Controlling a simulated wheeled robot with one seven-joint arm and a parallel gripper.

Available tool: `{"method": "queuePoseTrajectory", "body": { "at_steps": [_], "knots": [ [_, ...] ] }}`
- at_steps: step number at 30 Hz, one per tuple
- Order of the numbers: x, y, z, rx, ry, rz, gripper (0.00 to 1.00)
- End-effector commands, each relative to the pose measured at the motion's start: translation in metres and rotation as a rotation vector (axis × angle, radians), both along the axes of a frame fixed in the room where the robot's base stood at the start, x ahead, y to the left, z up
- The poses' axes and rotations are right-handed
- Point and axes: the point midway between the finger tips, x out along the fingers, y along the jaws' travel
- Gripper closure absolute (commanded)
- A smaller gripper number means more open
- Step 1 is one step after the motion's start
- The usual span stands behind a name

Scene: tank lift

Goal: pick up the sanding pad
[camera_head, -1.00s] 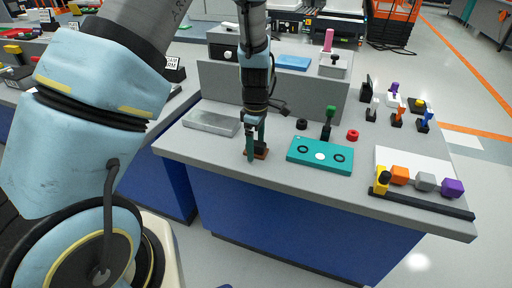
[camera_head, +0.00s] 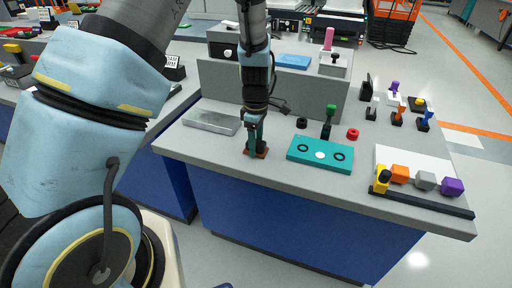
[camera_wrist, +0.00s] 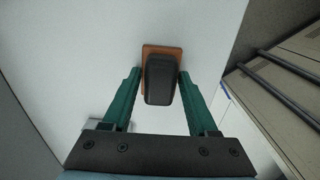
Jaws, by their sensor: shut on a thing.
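The sanding pad (camera_head: 262,154) has a flat brown base with a dark grip on top. It is near the front left edge of the grey bench. In the wrist view the pad (camera_wrist: 160,78) lies between the two green fingers of my gripper (camera_wrist: 157,84), its dark grip between the fingertips. My gripper (camera_head: 255,149) points down and is shut on the pad's grip. The fingers hide part of the pad in the head view. The pad seems to be at the bench surface; I cannot tell whether it is touching.
A teal plate (camera_head: 320,155) with dark rings lies to the right on the bench (camera_head: 290,183). A grey metal slab (camera_head: 211,122) lies behind on the left. A dark ring (camera_head: 302,123), a green-topped post (camera_head: 328,122) and a red ring (camera_head: 352,134) stand behind the plate.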

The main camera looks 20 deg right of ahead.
Motion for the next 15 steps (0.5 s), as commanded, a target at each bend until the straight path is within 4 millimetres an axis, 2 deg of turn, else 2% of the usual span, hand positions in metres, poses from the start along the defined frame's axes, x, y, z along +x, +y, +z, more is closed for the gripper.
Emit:
{"method": "queuePoseTrajectory", "body": {
  "at_steps": [8,15],
  "knots": [
    [0.0,-0.001,0.006,-0.001,-0.001,-0.001,0.98],
    [0.0,-0.002,0.049,-0.004,-0.004,-0.003,0.98]
  ]
}}
